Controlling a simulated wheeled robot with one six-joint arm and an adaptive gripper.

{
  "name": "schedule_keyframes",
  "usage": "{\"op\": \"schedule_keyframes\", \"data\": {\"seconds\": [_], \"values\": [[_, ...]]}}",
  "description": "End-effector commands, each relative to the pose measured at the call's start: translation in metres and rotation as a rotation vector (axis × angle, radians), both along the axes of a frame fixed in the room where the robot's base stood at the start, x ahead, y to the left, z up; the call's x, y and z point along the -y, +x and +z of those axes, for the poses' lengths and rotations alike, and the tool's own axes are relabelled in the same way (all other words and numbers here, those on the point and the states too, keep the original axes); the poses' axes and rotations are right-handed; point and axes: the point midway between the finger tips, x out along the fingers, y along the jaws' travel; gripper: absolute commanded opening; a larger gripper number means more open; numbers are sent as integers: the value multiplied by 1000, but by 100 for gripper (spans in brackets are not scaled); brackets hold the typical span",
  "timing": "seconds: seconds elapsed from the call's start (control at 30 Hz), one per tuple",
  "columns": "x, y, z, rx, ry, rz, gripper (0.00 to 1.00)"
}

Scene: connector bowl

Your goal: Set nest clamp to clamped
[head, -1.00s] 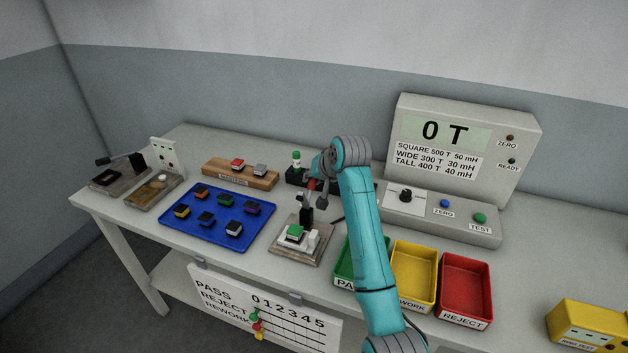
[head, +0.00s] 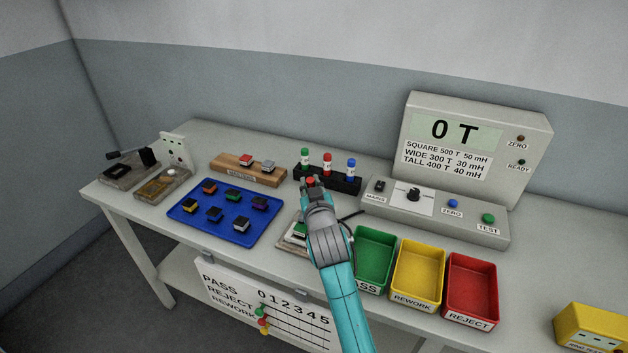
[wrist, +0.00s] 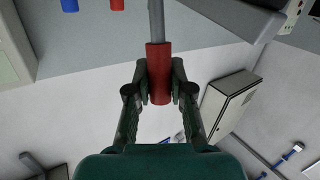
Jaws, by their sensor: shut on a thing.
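The nest clamp's red handle (wrist: 158,72) is between the two fingers of my gripper (wrist: 159,84) in the wrist view, and the fingers are shut on it. A grey rod (wrist: 156,20) runs from the handle to the top of that view. In the head view a small red part of the handle (head: 310,182) shows just beyond my gripper (head: 311,188). The test nest (head: 287,244) is mostly hidden under my arm, with a bit of a green-topped part (head: 299,230) showing. The clamp's pad and pivot are hidden, so I cannot tell whether it presses on the part.
A black rack (head: 343,184) with green, red and blue markers stands just behind my gripper. A blue tray (head: 262,227) of connectors is to the left. Green (head: 374,258), yellow (head: 417,275) and red (head: 470,290) bins are to the right. The tester (head: 440,217) stands behind them.

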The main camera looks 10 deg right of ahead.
Motion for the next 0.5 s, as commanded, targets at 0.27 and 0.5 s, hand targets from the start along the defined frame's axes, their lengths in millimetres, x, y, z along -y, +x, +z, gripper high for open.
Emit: {"op": "schedule_keyframes", "data": {"seconds": [0.27,0.5], "values": [[-8,-10,-5,122,-90,2,0],[-10,-13,-6,170,-123,1,0]]}}
